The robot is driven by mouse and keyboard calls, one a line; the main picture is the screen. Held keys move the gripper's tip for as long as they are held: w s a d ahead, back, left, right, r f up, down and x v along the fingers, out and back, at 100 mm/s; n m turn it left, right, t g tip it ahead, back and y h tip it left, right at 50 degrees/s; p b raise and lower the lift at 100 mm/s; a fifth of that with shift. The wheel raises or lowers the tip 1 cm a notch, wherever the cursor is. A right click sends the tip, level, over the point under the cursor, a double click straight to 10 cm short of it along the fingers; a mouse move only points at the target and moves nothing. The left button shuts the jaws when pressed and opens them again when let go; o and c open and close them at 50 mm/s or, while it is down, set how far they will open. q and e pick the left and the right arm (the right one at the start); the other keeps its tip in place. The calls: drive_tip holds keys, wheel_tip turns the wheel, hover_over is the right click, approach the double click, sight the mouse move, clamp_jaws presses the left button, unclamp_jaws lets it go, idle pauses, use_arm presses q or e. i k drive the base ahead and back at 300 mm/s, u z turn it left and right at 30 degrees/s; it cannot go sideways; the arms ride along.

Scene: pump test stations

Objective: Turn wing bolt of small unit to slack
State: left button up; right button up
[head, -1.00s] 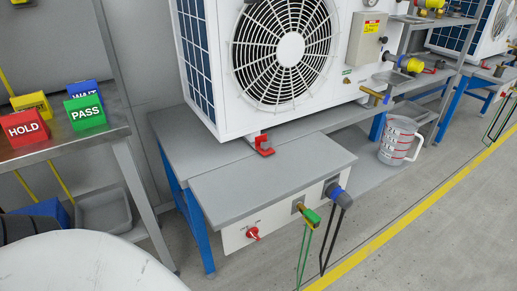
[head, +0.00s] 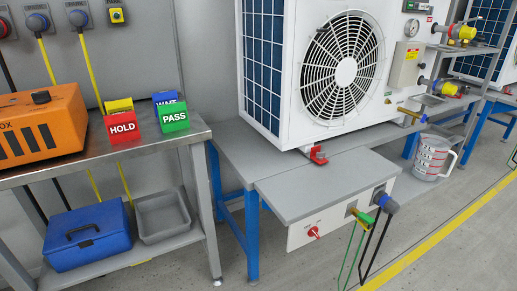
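A white fan unit (head: 290,110) with a round grille stands on a grey bench (head: 235,160) with blue legs. A red winged piece (head: 318,155), which looks like a wing bolt, sits at the unit's near bottom corner. Its exact turn is too small to tell. Another white unit (head: 488,60) shows partly at the top right; I cannot tell from this view which one is the small unit. Neither of my grippers is in view.
A grey box (head: 325,185) with a red knob (head: 313,232), hoses and fittings juts out in front of the unit. A measuring jug (head: 430,157) stands right. A metal table (head: 120,152) at left holds an orange case (head: 40,125) and signs. Floor at front right is clear.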

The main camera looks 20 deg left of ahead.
sight(319, 156)
drive_tip(key=u, duration=1.05)
drive_tip(key=i, duration=0.45)
drive_tip(key=z, duration=0.05)
